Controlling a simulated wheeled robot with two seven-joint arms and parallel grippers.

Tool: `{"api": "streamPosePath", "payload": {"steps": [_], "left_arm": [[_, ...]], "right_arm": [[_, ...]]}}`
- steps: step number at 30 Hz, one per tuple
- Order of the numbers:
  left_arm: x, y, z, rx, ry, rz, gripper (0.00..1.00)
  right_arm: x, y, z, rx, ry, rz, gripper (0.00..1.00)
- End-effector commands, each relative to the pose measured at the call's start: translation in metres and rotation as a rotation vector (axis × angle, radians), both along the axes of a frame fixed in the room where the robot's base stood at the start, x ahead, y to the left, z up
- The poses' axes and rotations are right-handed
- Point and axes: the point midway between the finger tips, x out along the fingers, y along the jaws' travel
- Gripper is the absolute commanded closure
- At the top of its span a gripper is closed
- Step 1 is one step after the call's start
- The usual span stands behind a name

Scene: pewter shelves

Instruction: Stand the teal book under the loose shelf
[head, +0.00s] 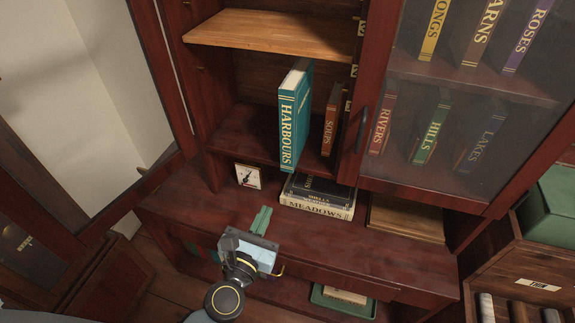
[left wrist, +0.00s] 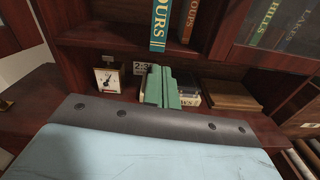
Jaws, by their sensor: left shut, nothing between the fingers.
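The teal book (head: 289,125), lettered HARBOURS, stands upright with its spine outward on the cabinet's middle shelf; its lower spine also shows in the left wrist view (left wrist: 160,27). The loose shelf (head: 265,33), a lighter wooden board, lies above and behind the book's top in the head view. I cannot tell whether the two touch. My left gripper (head: 262,219) is shut and empty, in front of the book and lower, over the desk ledge. Its green fingers show in the left wrist view (left wrist: 161,86). My right gripper is not in view.
An orange SOUPS book (head: 331,120) stands right of the teal book. A small clock (head: 248,176) and a stack with the MEADOWS book (head: 315,207) sit on the ledge (head: 185,205). A glass door (head: 470,95) covers the right bay. The middle shelf is clear left of the teal book.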

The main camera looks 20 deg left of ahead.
Motion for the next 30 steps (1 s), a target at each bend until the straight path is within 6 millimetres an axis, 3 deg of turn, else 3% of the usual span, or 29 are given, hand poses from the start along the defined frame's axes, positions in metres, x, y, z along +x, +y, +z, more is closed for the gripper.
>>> {"api": "streamPosePath", "payload": {"steps": [3, 8, 21, 30], "left_arm": [[0.003, 0.002, 0.016, -0.098, -0.025, 0.018, 1.0], [0.018, 0.002, 0.018, -0.11, -0.027, 0.019, 1.0], [0.105, -0.002, 0.018, -0.103, -0.026, 0.017, 1.0], [0.138, -0.002, 0.016, -0.103, -0.025, 0.017, 1.0]], "right_arm": [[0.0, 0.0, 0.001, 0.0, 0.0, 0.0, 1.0], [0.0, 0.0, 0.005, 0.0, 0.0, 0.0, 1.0], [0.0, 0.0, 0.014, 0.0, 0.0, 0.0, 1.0], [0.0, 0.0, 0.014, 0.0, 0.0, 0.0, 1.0]]}}
